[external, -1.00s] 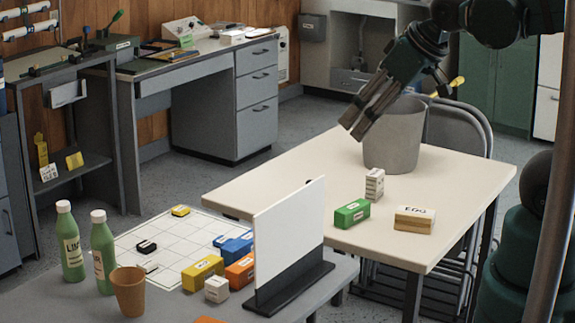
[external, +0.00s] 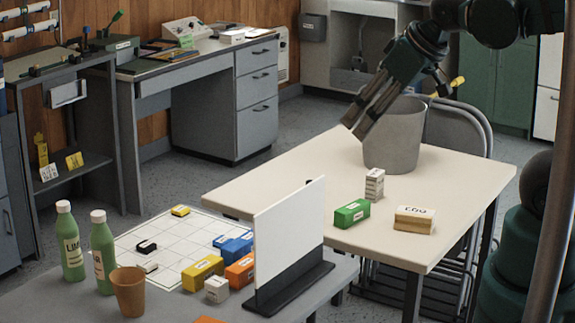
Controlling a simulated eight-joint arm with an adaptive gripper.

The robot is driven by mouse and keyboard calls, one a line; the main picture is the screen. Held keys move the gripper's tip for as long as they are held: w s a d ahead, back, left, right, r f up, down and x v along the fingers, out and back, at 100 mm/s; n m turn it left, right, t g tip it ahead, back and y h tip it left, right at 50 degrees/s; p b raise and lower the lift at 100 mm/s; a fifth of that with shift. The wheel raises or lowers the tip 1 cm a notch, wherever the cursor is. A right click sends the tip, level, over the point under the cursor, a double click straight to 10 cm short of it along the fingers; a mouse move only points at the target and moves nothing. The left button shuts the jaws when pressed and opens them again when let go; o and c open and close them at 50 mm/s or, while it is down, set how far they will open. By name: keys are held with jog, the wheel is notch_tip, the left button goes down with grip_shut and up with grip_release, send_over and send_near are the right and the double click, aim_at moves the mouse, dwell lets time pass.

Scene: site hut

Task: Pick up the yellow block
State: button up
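A yellow block (external: 203,272) with a label lies on the grey table at lower left, beside blue and orange blocks. A smaller yellow block (external: 180,211) lies alone at the far edge of the white grid sheet (external: 180,233). My gripper (external: 352,130) hangs above the cream table, in front of the grey bin, far from both yellow blocks. Its two fingers point down and left, with nothing seen between them. From this angle I cannot tell how far apart they are.
A white upright panel (external: 290,232) stands between the blocks and the cream table (external: 300,180). Green bottles (external: 103,255) and a brown cup (external: 130,292) stand at lower left. A green block (external: 352,213), a white block (external: 375,184) and the grey bin (external: 393,140) occupy the cream table.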

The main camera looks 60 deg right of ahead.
jog(key=shift+c, duration=0.2)
jog(key=n+g+b, duration=0.5)
jog(key=n+g, duration=0.2)
jog(key=n, duration=1.1)
send_over(202, 265)
notch_tip(202, 265, down, 30)
jog(key=shift+d, duration=0.1)
jog(key=shift+f, duration=0.3)
jog(key=shift+f+b, duration=0.35)
jog(key=shift+f, duration=0.95)
